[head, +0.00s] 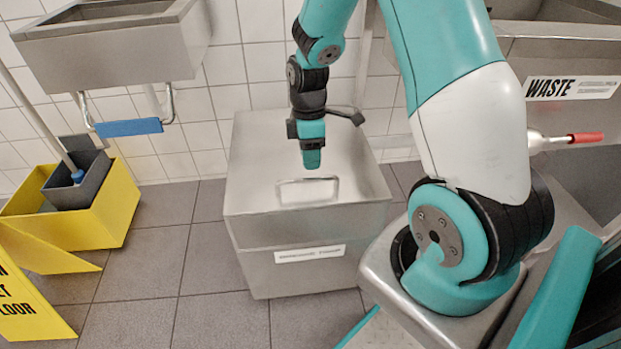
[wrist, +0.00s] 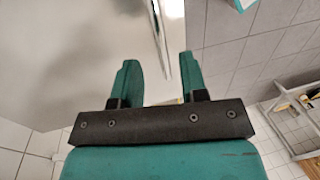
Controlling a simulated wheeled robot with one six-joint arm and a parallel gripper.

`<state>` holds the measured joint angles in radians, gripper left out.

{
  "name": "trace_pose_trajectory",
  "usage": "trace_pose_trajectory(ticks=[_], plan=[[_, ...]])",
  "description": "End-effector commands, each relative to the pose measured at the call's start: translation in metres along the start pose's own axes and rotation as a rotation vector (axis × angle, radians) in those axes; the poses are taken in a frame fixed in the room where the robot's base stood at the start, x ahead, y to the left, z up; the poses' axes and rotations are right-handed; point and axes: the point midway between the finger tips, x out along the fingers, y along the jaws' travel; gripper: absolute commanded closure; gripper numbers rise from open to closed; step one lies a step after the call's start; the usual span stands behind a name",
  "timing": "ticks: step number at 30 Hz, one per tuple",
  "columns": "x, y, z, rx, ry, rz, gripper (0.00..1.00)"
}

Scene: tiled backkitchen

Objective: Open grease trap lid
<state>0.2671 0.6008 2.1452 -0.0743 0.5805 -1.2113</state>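The grease trap is a steel box (head: 295,245) on the floor, with a flat lid (head: 255,165) that lies closed on top. A rectangular handle (head: 307,191) sits near the lid's front edge. My gripper (head: 312,160) points down over the lid, just behind the handle in the head view. In the wrist view my gripper (wrist: 163,85) shows two teal fingers spread apart, with steel edges running between and beyond them. I see nothing clamped. I cannot tell whether the fingertips are level with the handle or touch it.
A yellow mop bucket (head: 90,222) and a yellow wet-floor sign (head: 30,295) stand at the left. A steel sink (head: 115,55) hangs on the wall behind. A steel unit marked WASTE (head: 570,88) is at the right. Tiled floor (head: 220,315) in front of the box is clear.

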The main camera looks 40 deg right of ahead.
Motion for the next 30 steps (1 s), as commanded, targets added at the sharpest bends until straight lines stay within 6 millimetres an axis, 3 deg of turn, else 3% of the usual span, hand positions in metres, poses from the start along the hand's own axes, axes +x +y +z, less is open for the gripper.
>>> trace_pose_trajectory(ticks=[1, 7, 20, 25, 30], plan=[[0.014, 0.000, 0.000, 0.000, -0.001, -0.004, 0.60], [0.041, 0.000, 0.000, 0.000, -0.001, -0.002, 0.60], [0.048, 0.000, 0.000, 0.001, 0.000, 0.000, 0.60], [0.048, 0.000, 0.000, 0.001, 0.000, 0.000, 0.99], [0.048, 0.000, 0.000, 0.001, 0.000, 0.000, 1.00]])
